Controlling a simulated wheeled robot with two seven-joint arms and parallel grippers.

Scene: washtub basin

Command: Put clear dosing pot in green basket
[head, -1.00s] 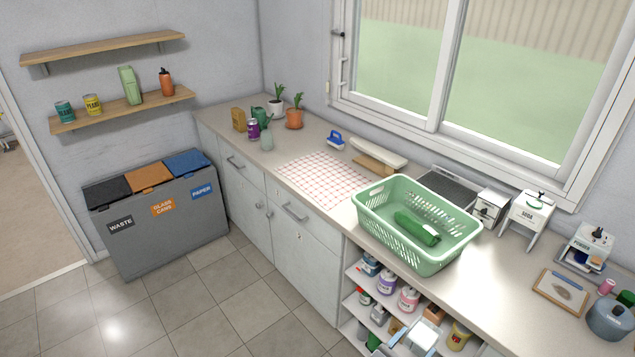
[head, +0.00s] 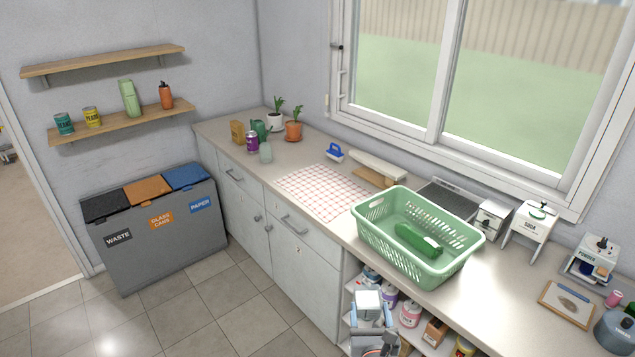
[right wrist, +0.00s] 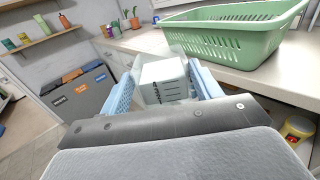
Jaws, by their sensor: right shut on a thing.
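The clear dosing pot (right wrist: 165,82), a pale see-through vessel with dark measuring marks, is between the blue finger pads of my right gripper (right wrist: 163,90) in the right wrist view. The gripper is shut on it. In the head view my right gripper (head: 370,306) is in front of the open shelves, below and left of the green basket. The green basket (head: 388,250) stands on the counter with a dark green bottle (head: 418,240) lying inside. It also shows at upper right in the right wrist view (right wrist: 243,42). My left gripper is not in view.
The counter edge and basket wall lie close beyond my right gripper. Shelves below hold several bottles and tubs, including a yellow tub (right wrist: 298,128). A red-checked cloth (head: 322,190) lies clear left of the basket. A drying rack and small dispensers stand behind it.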

